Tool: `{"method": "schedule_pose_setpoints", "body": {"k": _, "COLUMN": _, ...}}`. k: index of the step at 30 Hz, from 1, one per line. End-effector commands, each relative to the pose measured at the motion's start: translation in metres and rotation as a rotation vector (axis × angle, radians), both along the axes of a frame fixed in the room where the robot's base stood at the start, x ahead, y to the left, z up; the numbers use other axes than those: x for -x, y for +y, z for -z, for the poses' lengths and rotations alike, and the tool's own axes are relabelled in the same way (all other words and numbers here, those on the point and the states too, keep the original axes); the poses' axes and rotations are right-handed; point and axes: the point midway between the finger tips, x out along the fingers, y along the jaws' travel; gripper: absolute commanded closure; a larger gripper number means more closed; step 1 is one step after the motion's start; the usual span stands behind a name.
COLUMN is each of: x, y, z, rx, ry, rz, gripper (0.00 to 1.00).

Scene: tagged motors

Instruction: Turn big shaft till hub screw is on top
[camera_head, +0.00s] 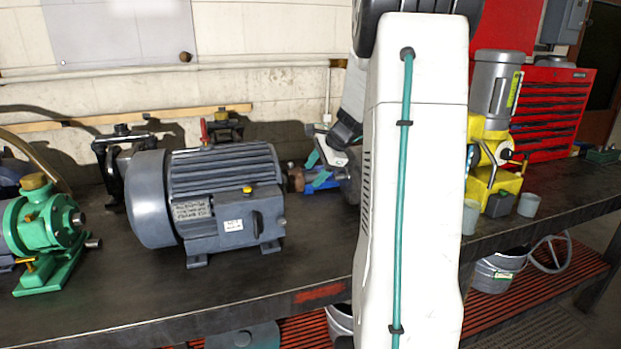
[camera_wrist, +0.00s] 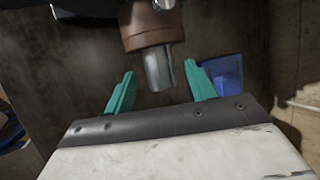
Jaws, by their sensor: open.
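A big grey finned motor (camera_head: 225,195) stands on the bench in the head view. A brown hub (camera_head: 295,179) sits at its right end, facing my gripper (camera_head: 315,170). In the wrist view the brown hub (camera_wrist: 150,25) is at the top centre, with a bare steel shaft (camera_wrist: 157,70) sticking out toward me. My gripper's teal fingers (camera_wrist: 159,68) are open, one on each side of the shaft end, with visible gaps. A small round feature shows at the hub's upper edge; I cannot tell whether it is the screw.
A green pump (camera_head: 50,235) stands at the left. A yellow machine with a grey motor (camera_head: 495,90) and grey cups (camera_head: 528,205) stand at the right. A blue object (camera_wrist: 222,75) lies beyond the right finger. The bench front (camera_head: 200,300) is clear.

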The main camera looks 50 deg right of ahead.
Motion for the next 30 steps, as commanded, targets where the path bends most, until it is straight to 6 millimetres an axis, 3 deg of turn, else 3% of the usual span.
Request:
{"method": "schedule_pose_setpoints", "body": {"k": 3, "x": 0.011, "y": -0.003, "z": -0.018, "rx": 0.002, "ry": -0.001, "rz": 0.002, "gripper": 0.44}}
{"method": "schedule_pose_setpoints", "body": {"k": 9, "x": 0.022, "y": -0.005, "z": -0.034, "rx": -0.001, "ry": 0.001, "rz": 0.0, "gripper": 0.44}}
{"method": "schedule_pose_setpoints", "body": {"k": 30, "x": 0.023, "y": -0.005, "z": -0.036, "rx": -0.001, "ry": 0.001, "rz": 0.0, "gripper": 0.44}}
